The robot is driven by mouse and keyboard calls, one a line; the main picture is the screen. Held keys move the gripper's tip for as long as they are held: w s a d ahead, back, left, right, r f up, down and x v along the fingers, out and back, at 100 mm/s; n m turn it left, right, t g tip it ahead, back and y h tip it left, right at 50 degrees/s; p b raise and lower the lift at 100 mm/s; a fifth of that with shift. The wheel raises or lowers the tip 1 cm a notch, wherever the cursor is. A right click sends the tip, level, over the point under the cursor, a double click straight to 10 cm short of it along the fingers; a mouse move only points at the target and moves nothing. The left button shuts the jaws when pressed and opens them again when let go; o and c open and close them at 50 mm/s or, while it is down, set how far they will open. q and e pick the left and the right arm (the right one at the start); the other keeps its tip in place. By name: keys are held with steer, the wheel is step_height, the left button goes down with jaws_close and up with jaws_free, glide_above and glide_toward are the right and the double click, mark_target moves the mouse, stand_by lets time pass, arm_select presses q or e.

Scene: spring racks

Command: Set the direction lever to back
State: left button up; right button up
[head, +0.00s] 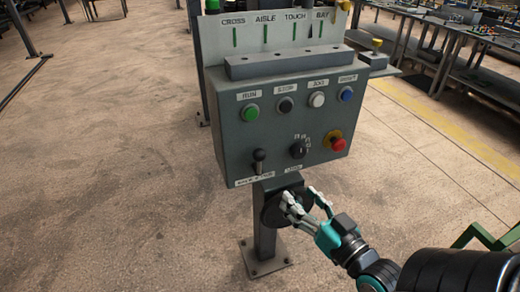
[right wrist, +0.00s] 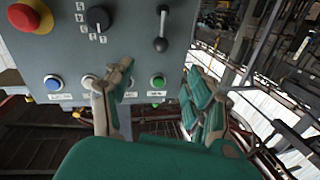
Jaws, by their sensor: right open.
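The direction lever (head: 259,158) is a short dark lever with a rounded knob at the lower left of the grey control box (head: 225,140). A white label under it has small, hard-to-read lettering. In the head view the knob is up, above its base. The lever also shows in the right wrist view (right wrist: 161,30), where the box appears upside down. My right gripper (head: 304,200) is open and empty, below and right of the lever, apart from it. Its spread fingers also show in the right wrist view (right wrist: 158,98). My left gripper is not in view.
A speed dial (head: 298,150) and a red emergency button (head: 337,144) sit right of the lever. Green (head: 251,112), black, white and blue buttons are above. The box stands on a post (head: 265,235). The floor to the left is clear.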

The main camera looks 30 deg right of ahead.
mark_target(263, 160)
steer(key=w+p, duration=0.3)
steer(key=w, duration=1.4)
steer(key=shift+w+d, duration=0.2)
steer(key=c, duration=1.1)
jaws_close()
